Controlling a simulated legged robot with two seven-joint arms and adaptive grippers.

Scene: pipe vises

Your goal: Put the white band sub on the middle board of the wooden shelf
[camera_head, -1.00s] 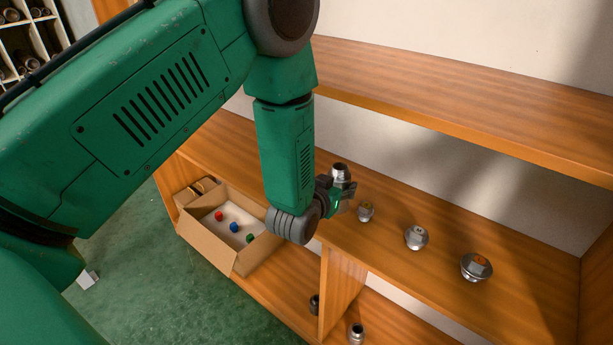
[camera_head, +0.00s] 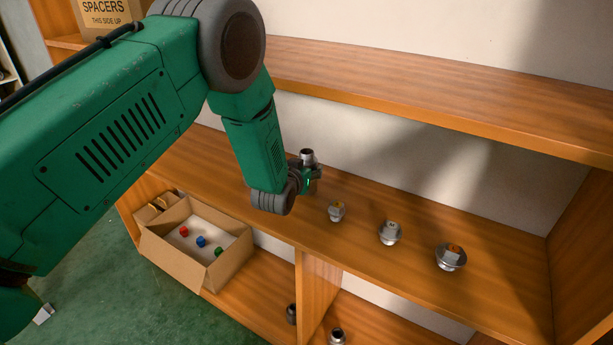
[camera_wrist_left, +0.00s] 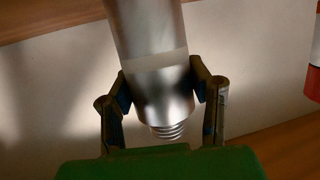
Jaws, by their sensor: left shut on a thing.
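The white band sub (camera_head: 307,157) is a short metal cylinder. Its pale band (camera_wrist_left: 160,67) and threaded end show in the left wrist view. My left gripper (camera_head: 308,180) is shut on it, one finger on each side, and it looks roughly upright. The gripper is over the rear part of the middle board (camera_head: 420,290) of the wooden shelf, left of the metal caps. I cannot tell whether the sub touches the board. The gripper's fingers also show in the left wrist view (camera_wrist_left: 162,92). My right gripper is not in view.
Metal fittings with a yellow mark (camera_head: 337,212), a pale top (camera_head: 390,233) and an orange mark (camera_head: 451,257) stand right on the middle board. The upper board (camera_head: 430,105) is overhead. A cardboard box (camera_head: 170,258) and dark fittings (camera_head: 337,336) sit lower. A red-and-white thing (camera_wrist_left: 314,75) edges the wrist view.

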